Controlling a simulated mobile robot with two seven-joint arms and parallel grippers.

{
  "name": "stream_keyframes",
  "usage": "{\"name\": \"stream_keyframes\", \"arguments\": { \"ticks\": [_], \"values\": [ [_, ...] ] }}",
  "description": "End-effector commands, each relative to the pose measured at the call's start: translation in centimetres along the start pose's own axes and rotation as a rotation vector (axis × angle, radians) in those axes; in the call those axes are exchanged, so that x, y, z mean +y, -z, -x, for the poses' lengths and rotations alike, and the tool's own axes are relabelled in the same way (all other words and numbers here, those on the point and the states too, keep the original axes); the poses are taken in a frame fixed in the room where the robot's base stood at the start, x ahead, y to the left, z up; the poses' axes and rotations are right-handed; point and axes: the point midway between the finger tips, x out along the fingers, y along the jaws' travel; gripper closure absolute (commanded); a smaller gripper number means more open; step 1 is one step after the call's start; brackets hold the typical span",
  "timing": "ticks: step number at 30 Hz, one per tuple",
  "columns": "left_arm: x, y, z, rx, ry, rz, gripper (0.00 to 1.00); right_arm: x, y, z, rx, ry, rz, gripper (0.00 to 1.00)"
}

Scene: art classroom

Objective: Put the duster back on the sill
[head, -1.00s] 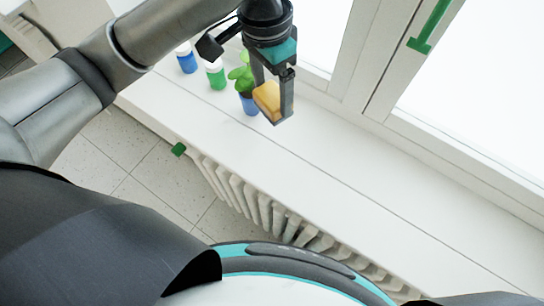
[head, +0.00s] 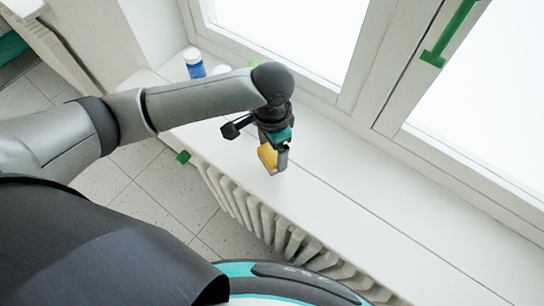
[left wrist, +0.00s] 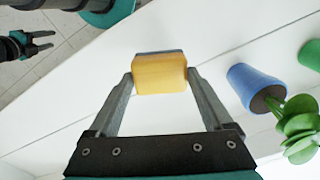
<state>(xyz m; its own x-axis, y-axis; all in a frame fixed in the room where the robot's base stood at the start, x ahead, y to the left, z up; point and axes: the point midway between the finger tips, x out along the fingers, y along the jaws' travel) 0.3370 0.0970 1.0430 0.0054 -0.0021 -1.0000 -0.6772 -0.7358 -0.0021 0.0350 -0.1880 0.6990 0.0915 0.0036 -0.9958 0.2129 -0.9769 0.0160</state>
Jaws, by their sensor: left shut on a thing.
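The duster (head: 267,156) is a small block with a yellow body; the left wrist view shows its yellow face (left wrist: 160,74) and a dark edge. My left gripper (head: 274,161) is shut on it, one finger at each side. The duster is over the white sill (head: 345,205), close to its front edge; I cannot tell whether it touches the sill. My right gripper (left wrist: 40,42) shows small at the top left of the left wrist view, its fingers apart and empty. It is not in the head view.
Blue-and-white bottles (head: 194,63) stand on the sill's far left. A plant in a blue pot (left wrist: 252,86) and a green container (left wrist: 311,55) are right of the gripper in the left wrist view. A radiator (head: 245,205) is below the sill. The sill's right is clear.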

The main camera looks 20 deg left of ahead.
Motion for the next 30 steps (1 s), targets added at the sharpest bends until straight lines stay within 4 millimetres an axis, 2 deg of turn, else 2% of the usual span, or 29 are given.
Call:
{"name": "stream_keyframes", "arguments": {
  "ticks": [3, 7, 19, 20, 24, 30],
  "values": [
    [0.1, -0.1, -2.0, -0.005, -0.002, 0.002, 0.6, 0.0, 0.0, -0.3, 0.0, 0.0, 0.0, 0.5],
    [0.1, -0.1, -3.6, -0.003, -0.001, 0.0, 0.6, 0.0, 0.0, -0.5, 0.0, 0.0, 0.0, 0.5],
    [0.0, -0.1, -4.2, -0.002, -0.001, 0.001, 0.6, 0.0, 0.0, -0.4, 0.0, 0.0, 0.0, 0.5],
    [0.0, -0.1, -4.2, -0.002, -0.001, 0.0, 0.14, 0.0, 0.0, -0.4, 0.0, 0.0, 0.0, 0.5],
    [0.0, -0.1, -4.1, -0.002, 0.0, 0.001, 0.0, 0.0, 0.0, -0.4, 0.0, 0.0, 0.0, 0.5],
    [0.0, -0.1, -4.1, -0.001, 0.0, 0.001, 0.0, 0.0, 0.0, -0.5, 0.0, 0.0, 0.0, 0.5]
  ]
}}
